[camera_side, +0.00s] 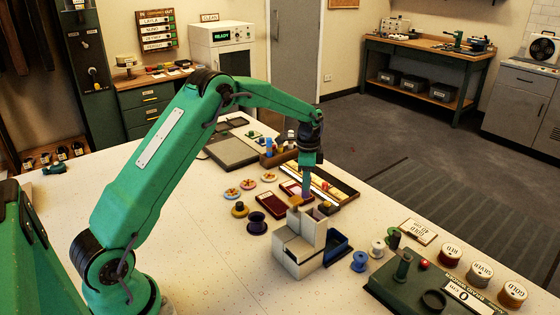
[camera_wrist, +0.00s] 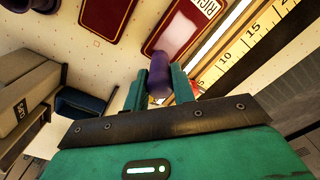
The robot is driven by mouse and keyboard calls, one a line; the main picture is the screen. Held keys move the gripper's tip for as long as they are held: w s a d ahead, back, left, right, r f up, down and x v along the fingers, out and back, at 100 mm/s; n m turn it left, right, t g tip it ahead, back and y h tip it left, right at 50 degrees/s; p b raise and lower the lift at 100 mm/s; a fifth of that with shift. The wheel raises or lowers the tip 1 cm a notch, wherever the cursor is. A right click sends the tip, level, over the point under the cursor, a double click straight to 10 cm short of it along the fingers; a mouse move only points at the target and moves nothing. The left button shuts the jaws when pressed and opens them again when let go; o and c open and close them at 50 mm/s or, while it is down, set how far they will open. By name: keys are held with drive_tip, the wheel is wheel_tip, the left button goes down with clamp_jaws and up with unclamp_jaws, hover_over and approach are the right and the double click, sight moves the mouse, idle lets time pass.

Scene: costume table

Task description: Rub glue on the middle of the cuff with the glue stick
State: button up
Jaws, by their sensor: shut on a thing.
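My gripper (camera_wrist: 158,88) is shut on a purple glue stick (camera_wrist: 159,70). In the side view my gripper (camera_side: 306,190) points down over the far cuff. That cuff (camera_wrist: 155,38), dark red with a gold edge, lies flat beneath the stick's end in the wrist view, beside a white label reading "RIGHT" (camera_wrist: 210,8). A pale pink patch (camera_wrist: 180,32) covers part of it. A second red cuff (camera_wrist: 106,16) lies to its left. In the side view the near cuff (camera_side: 271,200) is plain. Whether the stick touches the cuff cannot be told.
A yellow measuring tape (camera_wrist: 240,60) lies right of the cuff. Pale grey blocks (camera_side: 300,245) and a dark blue tray (camera_side: 338,247) stand close in front. Buttons (camera_side: 248,184) and spools lie left.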

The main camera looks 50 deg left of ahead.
drive_tip(key=shift+r, duration=4)
drive_tip(key=shift+f, duration=0.1)
drive_tip(key=shift+f, duration=3.45)
drive_tip(key=shift+a+f, duration=0.2)
drive_tip(key=shift+f, duration=0.2)
drive_tip(key=shift+w+a+f, duration=0.1)
drive_tip(key=shift+w+a, duration=0.05)
drive_tip(key=shift+a, duration=1.75)
drive_tip(key=d, duration=0.4)
drive_tip(key=shift+d+r, duration=0.1)
drive_tip(key=shift+r, duration=3.95)
